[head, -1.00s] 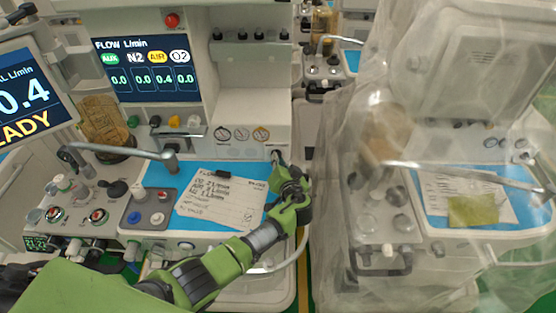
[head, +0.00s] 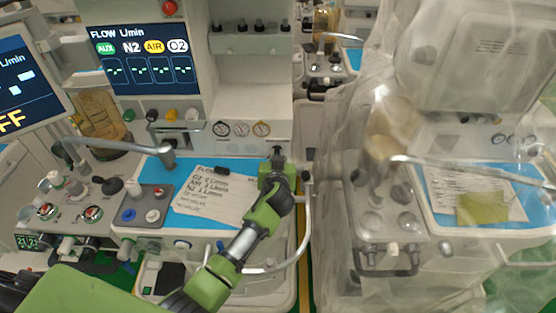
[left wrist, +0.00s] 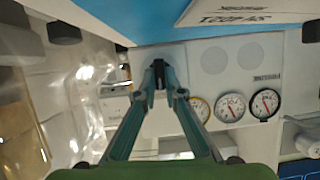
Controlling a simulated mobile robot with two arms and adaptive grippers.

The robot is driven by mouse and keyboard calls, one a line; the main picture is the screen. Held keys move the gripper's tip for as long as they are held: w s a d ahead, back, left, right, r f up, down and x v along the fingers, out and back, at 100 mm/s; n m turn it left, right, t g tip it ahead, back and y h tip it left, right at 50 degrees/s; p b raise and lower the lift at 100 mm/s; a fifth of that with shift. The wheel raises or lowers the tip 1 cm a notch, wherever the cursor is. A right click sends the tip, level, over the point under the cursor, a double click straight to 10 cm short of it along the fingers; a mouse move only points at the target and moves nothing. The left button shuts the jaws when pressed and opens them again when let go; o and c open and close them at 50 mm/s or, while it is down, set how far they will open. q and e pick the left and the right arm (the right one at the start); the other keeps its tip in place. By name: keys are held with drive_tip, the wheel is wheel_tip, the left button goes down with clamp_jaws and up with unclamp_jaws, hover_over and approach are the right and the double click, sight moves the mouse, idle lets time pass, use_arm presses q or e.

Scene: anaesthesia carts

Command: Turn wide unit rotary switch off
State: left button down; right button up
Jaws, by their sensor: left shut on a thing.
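The wide unit (head: 250,105) stands at the left and middle of the head view. My left gripper (head: 277,153) is at its upright front panel, right of the gauges. The flow screen (head: 148,60) shows dashes, and the left screen (head: 20,90) shows a yellow word ending in "FF". My right gripper is not in view.
Three gauges (head: 240,129) sit left of the gripper. A paper sheet (head: 208,196) and a black marker (head: 222,170) lie on the blue worktop below. A grey bar (head: 120,148) reaches over the worktop. A second unit under clear plastic (head: 400,200) stands at the right, across a narrow gap.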

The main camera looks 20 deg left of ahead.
use_arm(q)
drive_tip(key=shift+a+n+t+h+b, duration=0.2)
drive_tip(key=shift+n+h, duration=0.25)
drive_tip(key=shift+n, duration=0.15)
drive_tip(key=shift+a+n+t+h+b, duration=0.1)
drive_tip(key=shift+n+h+b, duration=0.1)
drive_tip(key=shift+n+h, duration=0.35)
drive_tip(key=shift+s+a+f+n+t+h, duration=0.1)
drive_tip(key=shift+n+t+h, duration=0.45)
drive_tip(key=shift+n, duration=0.8)
drive_tip(key=shift+h, duration=0.25)
drive_tip(key=c, duration=2.1)
unclamp_jaws()
drive_tip(key=shift+c, duration=0.2)
drive_tip(key=shift+f, duration=0.1)
